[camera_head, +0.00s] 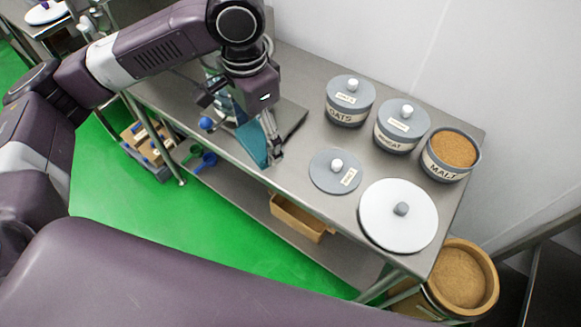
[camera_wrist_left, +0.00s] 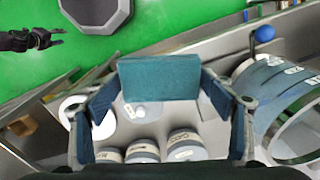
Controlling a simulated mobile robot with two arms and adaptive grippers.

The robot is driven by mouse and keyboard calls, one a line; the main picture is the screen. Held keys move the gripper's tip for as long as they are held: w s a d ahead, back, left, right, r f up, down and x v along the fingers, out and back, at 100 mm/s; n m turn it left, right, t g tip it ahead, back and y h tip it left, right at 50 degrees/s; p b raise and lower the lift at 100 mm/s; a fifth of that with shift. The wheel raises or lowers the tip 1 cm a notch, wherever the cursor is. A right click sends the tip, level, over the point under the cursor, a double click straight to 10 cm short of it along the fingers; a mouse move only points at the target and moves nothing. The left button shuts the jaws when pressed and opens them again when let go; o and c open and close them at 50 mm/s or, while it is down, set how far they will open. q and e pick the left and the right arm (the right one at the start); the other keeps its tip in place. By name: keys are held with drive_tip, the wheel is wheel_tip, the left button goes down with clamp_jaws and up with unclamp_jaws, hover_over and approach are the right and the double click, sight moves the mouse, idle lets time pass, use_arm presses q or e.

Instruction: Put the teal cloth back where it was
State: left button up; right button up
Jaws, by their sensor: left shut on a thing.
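The teal cloth (camera_head: 253,142) hangs folded from my left gripper (camera_head: 272,140), above the front edge of the steel table. In the left wrist view the cloth (camera_wrist_left: 160,78) spans the space between the two fingers of the left gripper (camera_wrist_left: 160,95), which is shut on it. The cloth is clear of the jars. My right gripper (camera_wrist_left: 55,38) shows small and dark at the upper left of the wrist view, over the green floor. Its fingers look apart and empty.
The steel table (camera_head: 300,165) bears jars of oats (camera_head: 347,112), wheat (camera_head: 393,138) and malt (camera_head: 447,165); the malt is uncovered. A grey lid (camera_head: 325,178) and a white lid (camera_head: 385,220) lie in front. A dark flat plate (camera_head: 290,118) lies beside the gripper. A blue knob (camera_head: 206,123) stands close by.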

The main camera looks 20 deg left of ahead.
use_arm(q)
drive_tip(key=w+m, duration=0.4)
drive_tip(key=m, duration=0.1)
drive_tip(key=m+p, duration=0.2)
drive_tip(key=m, duration=0.7)
hover_over(283, 166)
wheel_tip(283, 166, down, 13)
drive_tip(key=shift+r, duration=0.1)
wheel_tip(283, 166, down, 5)
drive_tip(key=shift+r+p, duration=0.15)
drive_tip(key=shift+p, duration=0.45)
use_arm(e)
drive_tip(key=r, duration=0.1)
drive_tip(key=w+a+r, duration=0.1)
drive_tip(key=r, duration=0.1)
drive_tip(key=shift+w+a+r, duration=0.15)
drive_tip(key=shift+a, duration=0.15)
use_arm(q)
drive_tip(key=shift+f, duration=0.3)
drive_tip(key=o, duration=1.1)
drive_tip(key=shift+r, duration=0.15)
